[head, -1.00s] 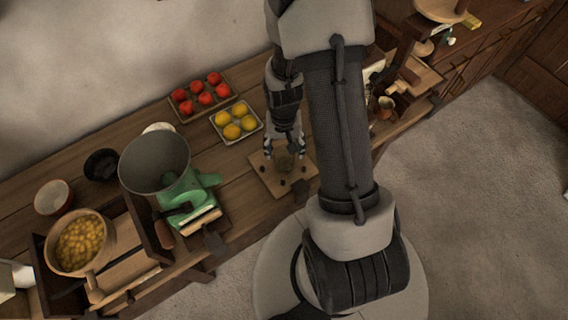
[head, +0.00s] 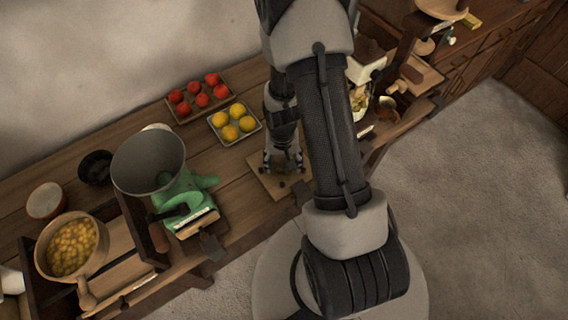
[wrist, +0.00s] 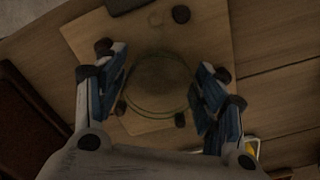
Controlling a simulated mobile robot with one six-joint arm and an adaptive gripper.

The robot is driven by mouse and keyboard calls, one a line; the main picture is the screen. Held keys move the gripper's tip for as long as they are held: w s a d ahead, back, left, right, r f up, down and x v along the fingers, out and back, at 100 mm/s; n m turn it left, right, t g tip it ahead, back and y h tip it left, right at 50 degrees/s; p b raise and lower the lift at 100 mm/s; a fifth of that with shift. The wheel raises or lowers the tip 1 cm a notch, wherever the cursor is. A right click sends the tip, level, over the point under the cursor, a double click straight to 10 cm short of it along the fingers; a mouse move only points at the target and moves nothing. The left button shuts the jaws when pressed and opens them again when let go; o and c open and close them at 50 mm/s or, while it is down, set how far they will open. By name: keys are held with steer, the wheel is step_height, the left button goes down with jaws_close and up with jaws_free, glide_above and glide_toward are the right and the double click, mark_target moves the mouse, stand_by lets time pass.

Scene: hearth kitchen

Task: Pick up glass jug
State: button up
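The glass jug (wrist: 158,85) is see-through and shows from above as a faint round outline in the wrist view. It stands on a light wooden board (wrist: 95,40) that has several dark round spots. In the head view the jug is mostly hidden by my gripper (head: 283,167), which is low over the board (head: 264,183). My gripper (wrist: 162,72) is open, with one blue-padded finger on each side of the jug. Both fingers are very near its sides. I cannot clearly see any contact.
A tray of red fruit (head: 166,104) and a tray of yellow fruit (head: 214,137) lie behind the board. A green scale (head: 186,200) with a large grey pan (head: 148,160) stands to the left. A wooden pot (head: 101,253) is farther left. Bare tabletop lies between scale and board.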

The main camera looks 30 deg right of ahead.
steer(key=c, duration=0.8)
step_height(320, 180, up, 19)
steer(key=p, duration=0.6)
steer(key=w+a+n+b, duration=0.1)
steer(key=w+a+n, duration=0.1)
steer(key=a, duration=0.1)
steer(key=w+a+n+b, duration=0.2)
steer(key=a, duration=0.2)
steer(key=w+a+f+n+b, duration=0.1)
steer(key=w+a+n, duration=0.1)
steer(key=a, duration=0.1)
steer(key=shift+a, duration=0.3)
